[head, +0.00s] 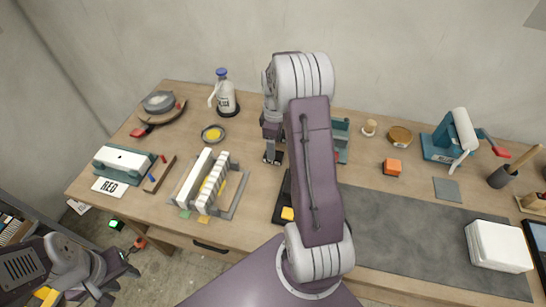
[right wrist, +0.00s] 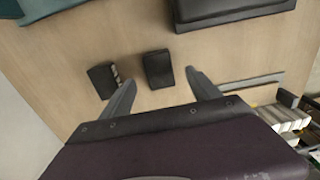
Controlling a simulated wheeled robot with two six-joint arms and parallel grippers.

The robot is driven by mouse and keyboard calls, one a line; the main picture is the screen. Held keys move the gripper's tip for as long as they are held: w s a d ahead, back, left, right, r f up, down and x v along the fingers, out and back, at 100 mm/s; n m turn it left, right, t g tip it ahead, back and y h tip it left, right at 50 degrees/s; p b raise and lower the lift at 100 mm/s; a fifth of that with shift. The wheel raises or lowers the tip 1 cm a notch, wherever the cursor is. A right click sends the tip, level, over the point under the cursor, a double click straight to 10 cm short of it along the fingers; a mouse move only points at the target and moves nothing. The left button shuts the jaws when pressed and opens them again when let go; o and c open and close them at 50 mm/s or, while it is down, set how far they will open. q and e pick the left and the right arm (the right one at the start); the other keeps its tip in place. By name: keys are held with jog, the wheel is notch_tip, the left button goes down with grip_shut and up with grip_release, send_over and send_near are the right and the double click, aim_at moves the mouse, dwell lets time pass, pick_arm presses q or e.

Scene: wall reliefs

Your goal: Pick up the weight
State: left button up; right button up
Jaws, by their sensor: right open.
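Two small dark blocks, which look like weights, stand on the wooden table in the right wrist view. One dark block (right wrist: 158,70) is in front of the gap between my right gripper's fingers. The other dark block (right wrist: 102,80), with a pale mark on its side, is beside the left finger's tip. My right gripper (right wrist: 160,94) is open and empty. In the head view my right gripper (head: 272,146) points down at the dark blocks near the table's middle, partly hidden by my arm. My left gripper (head: 122,271) is low at the left, off the table; its jaws are unclear.
A white-barred rack (head: 238,196) stands left of my right arm. A bottle (head: 225,98) and a small dish (head: 213,134) are behind it. A dark tray (head: 282,205) with a yellow block is close by. The grey mat (head: 400,230) at right is mostly clear.

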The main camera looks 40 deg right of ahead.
jog(key=shift+w+f, duration=0.2)
jog(key=shift+f, duration=2.5)
jog(key=shift+r, duration=0.1)
grip_shut()
